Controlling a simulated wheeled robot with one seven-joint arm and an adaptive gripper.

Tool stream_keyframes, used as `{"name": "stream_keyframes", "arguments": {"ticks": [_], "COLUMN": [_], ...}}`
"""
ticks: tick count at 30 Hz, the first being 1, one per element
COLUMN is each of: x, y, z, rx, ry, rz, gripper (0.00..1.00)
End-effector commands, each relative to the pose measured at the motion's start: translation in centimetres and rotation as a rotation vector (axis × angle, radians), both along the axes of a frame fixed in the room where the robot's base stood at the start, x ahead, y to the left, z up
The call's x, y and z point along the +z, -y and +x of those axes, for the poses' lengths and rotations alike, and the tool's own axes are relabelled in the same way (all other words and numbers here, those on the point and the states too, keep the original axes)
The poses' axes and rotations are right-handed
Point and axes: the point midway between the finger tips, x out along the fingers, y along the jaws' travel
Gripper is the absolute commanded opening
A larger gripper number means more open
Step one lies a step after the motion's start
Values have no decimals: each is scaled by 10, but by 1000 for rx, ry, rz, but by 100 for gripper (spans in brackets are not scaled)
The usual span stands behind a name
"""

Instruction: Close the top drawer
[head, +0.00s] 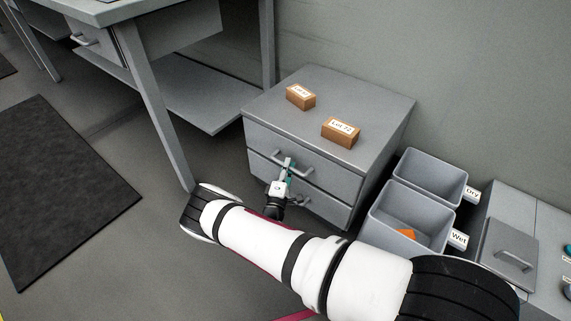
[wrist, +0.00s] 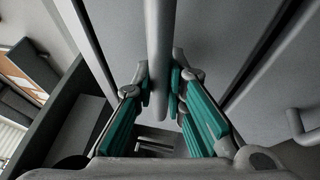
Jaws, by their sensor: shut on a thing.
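The grey cabinet (head: 385,125) stands against the wall with two drawers, one above the other. The top drawer (head: 334,177) looks flush or nearly flush with the cabinet front in the head view; a small gap cannot be ruled out. My gripper (head: 288,170) is at the top drawer's front, with its teal fingers around the bar handle (head: 306,155). In the wrist view the handle bar (wrist: 159,50) runs between the fingers of my gripper (wrist: 161,88), which are shut on it. The bottom drawer (head: 326,207) looks shut, its handle partly hidden by my gripper.
Two brown labelled boxes (head: 300,96) (head: 341,132) lie on the cabinet top. Grey bins labelled Dry (head: 433,174) and Wet (head: 384,226) stand right of the cabinet. A workbench (head: 203,97) stands to the left. Floor with a dark mat (head: 62,190) is clear at left.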

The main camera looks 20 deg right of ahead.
Motion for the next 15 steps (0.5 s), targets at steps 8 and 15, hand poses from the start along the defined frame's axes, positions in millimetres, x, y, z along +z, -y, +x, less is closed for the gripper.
{"name": "stream_keyframes", "arguments": {"ticks": [8,15], "x": [0,0], "y": [3,1], "z": [1,-1], "rx": [-3,-2], "ry": [-1,-1], "rz": [1,0], "gripper": [33,33]}}
